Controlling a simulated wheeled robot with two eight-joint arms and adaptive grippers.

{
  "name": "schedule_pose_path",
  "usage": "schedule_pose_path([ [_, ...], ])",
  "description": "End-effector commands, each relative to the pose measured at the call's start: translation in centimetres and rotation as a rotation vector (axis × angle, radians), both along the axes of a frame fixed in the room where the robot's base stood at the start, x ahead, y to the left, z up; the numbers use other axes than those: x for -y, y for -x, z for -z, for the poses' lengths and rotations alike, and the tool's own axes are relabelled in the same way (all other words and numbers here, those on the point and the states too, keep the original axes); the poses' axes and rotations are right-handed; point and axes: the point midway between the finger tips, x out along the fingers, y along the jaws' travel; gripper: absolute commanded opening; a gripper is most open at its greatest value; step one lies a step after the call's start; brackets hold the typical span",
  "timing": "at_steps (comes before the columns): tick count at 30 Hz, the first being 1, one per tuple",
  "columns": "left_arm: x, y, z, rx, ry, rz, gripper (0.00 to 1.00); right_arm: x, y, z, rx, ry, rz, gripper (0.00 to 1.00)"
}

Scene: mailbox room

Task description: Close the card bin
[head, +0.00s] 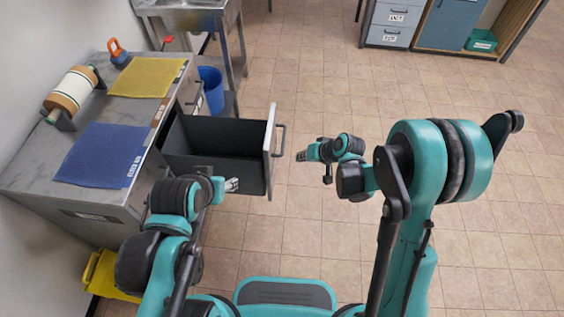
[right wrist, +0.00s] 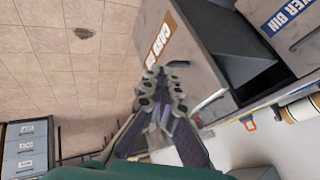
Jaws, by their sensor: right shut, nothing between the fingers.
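The card bin (head: 215,170) is a dark drawer pulled out of the grey metal counter. Its pale front panel (head: 269,150) carries a bar handle. In the right wrist view the front (right wrist: 185,60) shows a "CARD BIN" label, with the handle at its lower edge. My right gripper (head: 303,156) is shut and empty, a little to the right of the front panel, with its fingers (right wrist: 163,75) toward it; I cannot tell if they touch. My left gripper (head: 232,185) shows small at the near side of the drawer; its jaws are too small to judge.
A blue mat (head: 100,155), a yellow mat (head: 147,77) and a roll (head: 72,90) lie on the counter (head: 35,180). A blue bucket (head: 211,88) stands beyond the drawer, a yellow object (head: 108,277) at lower left. Tiled floor to the right is open.

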Motion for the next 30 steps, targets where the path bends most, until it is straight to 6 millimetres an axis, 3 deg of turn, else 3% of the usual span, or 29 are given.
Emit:
schedule_pose_path([
  [8, 0.0, 0.0, 0.7, 0.0, 0.0, 0.0, 0.49, -1.2, -0.8, 2.3, -0.005, -0.012, -0.008, 0.0],
  [21, 0.0, 0.0, 4.4, 0.0, 0.0, 0.0, 0.49, -5.4, -4.2, 9.4, -0.004, -0.011, -0.009, 0.0],
  [30, 0.0, 0.0, 5.3, 0.0, 0.0, 0.0, 0.49, -8.7, -4.3, 8.9, -0.004, -0.01, -0.007, 0.0],
])
